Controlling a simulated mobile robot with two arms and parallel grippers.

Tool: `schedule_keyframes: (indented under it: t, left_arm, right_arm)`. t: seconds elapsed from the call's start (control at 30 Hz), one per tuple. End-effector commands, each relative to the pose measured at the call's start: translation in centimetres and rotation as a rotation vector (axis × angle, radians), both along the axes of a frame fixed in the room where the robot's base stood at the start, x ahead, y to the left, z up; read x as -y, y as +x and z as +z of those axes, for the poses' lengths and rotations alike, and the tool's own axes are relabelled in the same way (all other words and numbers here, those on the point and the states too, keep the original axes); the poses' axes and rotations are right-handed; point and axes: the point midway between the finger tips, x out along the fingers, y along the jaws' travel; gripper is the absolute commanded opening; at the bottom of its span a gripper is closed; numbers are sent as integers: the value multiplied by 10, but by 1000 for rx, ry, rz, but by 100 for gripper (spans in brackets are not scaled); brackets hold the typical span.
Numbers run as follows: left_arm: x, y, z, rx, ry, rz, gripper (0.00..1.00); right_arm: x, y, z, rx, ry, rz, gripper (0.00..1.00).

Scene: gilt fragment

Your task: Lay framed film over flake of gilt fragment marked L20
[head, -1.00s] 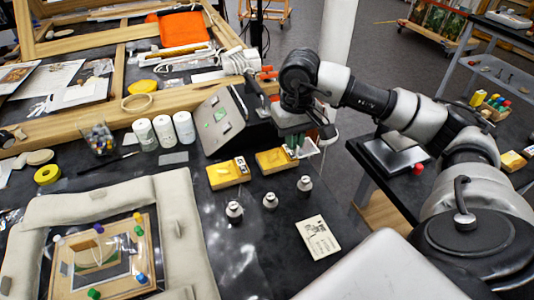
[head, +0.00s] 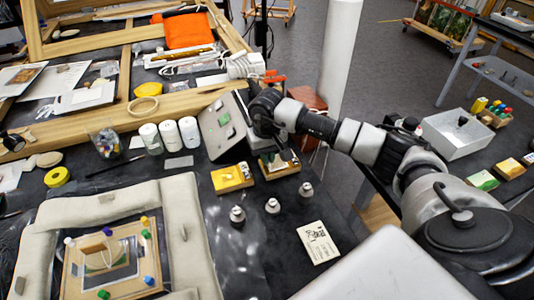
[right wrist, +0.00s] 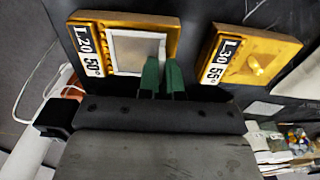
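The gilt fragment marked L20 (right wrist: 175,38) is a gold block with a black-and-white label; in the head view it is the right-hand block (head: 268,172). The framed film (right wrist: 136,50), a pale-rimmed clear square, lies over its face, beside the label, and appears to be touching or very close. My right gripper (right wrist: 162,66) is at the frame's lower right corner in the right wrist view. Its green fingers are close together with the frame's edge between them. In the head view my right gripper (head: 284,152) partly hides the block. My left gripper is out of view.
The gold block marked L30 (right wrist: 250,58) sits close beside L20, and also shows in the head view (head: 232,178). A tilted grey device (head: 222,125) stands just behind. Several small metal weights (head: 272,206) and a printed card (head: 318,242) lie in front. A padded frame (head: 188,235) is at left.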

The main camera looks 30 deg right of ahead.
Motion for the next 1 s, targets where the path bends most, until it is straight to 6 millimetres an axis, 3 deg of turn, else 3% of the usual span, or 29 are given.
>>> schedule_keyframes:
  t: [0.27, 0.3, 0.43, 0.83, 1.0]
  left_arm:
    - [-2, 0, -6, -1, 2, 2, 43]
    - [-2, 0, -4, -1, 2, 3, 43]
    - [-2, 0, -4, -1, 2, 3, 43]
    - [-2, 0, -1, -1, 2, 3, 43]
    - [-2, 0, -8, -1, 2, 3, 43]
  right_arm:
    - [0, 0, -5, 1, 0, 0, 0]
    - [0, 0, -3, 1, 0, 0, 11]
    - [0, 0, -3, 0, -1, 0, 30]
    - [1, 1, 6, 2, 0, -1, 30]
    - [1, 1, 37, 7, -3, -1, 30]
